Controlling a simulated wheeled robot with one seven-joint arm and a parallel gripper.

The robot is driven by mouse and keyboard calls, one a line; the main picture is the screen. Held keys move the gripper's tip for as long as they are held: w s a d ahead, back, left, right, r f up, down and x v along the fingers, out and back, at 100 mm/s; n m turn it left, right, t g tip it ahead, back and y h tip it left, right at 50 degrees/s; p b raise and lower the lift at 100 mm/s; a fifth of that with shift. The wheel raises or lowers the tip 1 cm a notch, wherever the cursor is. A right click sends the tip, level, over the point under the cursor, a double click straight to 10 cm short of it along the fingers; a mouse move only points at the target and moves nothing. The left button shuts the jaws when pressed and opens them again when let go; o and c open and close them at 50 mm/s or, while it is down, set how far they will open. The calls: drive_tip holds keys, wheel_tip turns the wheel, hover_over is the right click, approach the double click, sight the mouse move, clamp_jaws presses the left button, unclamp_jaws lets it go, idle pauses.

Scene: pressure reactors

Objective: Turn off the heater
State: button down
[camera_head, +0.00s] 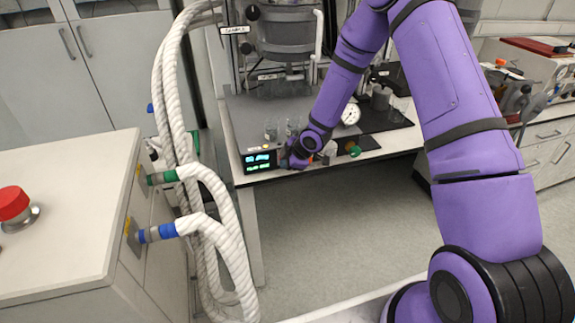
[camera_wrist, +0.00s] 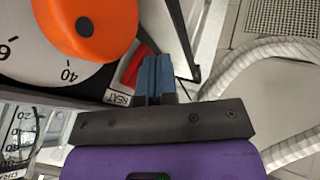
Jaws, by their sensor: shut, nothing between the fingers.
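The heater unit sits at the front edge of the bench, with a lit blue-green display (camera_head: 259,162) in the head view. My gripper (camera_head: 297,162) is at its front face, to the right of the display, small and partly hidden by my wrist. In the wrist view, my gripper (camera_wrist: 153,65) has its blue fingers shut together. They are right beside a red rocker switch (camera_wrist: 130,73) with a label that seems to read HEAT. The fingers overlap part of the switch, and I cannot tell if they touch it. An orange knob (camera_wrist: 88,25) on a white numbered dial (camera_wrist: 38,58) is to the left.
Thick white hoses (camera_head: 168,95) hang left of the heater and show in the wrist view (camera_wrist: 265,65). A cabinet (camera_head: 70,215) with a red button (camera_head: 14,204) stands at left. Glassware (camera_head: 291,127) and a reactor vessel (camera_head: 284,35) are behind. Floor below the bench is clear.

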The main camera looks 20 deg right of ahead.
drive_tip(key=shift+w+f, duration=0.15)
drive_tip(key=shift+w, duration=0.15)
drive_tip(key=shift+r, duration=0.9)
drive_tip(key=shift+s, duration=0.1)
